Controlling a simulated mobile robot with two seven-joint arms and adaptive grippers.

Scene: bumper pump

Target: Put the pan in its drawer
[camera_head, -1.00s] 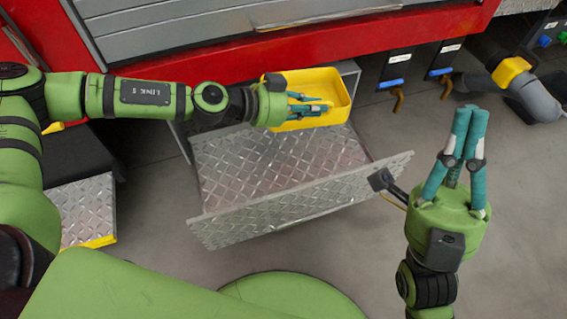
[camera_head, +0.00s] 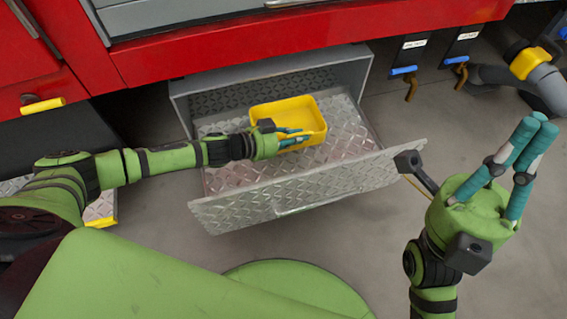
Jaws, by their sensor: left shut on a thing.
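The yellow pan (camera_head: 264,112) is an open rectangular tray, inside the outline of the open metal drawer (camera_head: 222,178), toward its back right. I cannot tell whether it rests on the drawer floor or hangs just above it. My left gripper (camera_head: 303,138) is shut on the pan's near wall, with its fingers at the front right part of the rim. My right gripper (camera_head: 526,160) is to the right of the drawer, away from the pan, its teal fingers pointing up with their tips close together; nothing shows between them.
The drawer's tread-plate front panel (camera_head: 310,185) stands nearest to me. A red and grey cabinet (camera_head: 300,40) overhangs the drawer. Two blue-handled valves (camera_head: 404,70) and a grey pipe with a yellow collar (camera_head: 528,62) are at the right. Grey floor is bare around the drawer.

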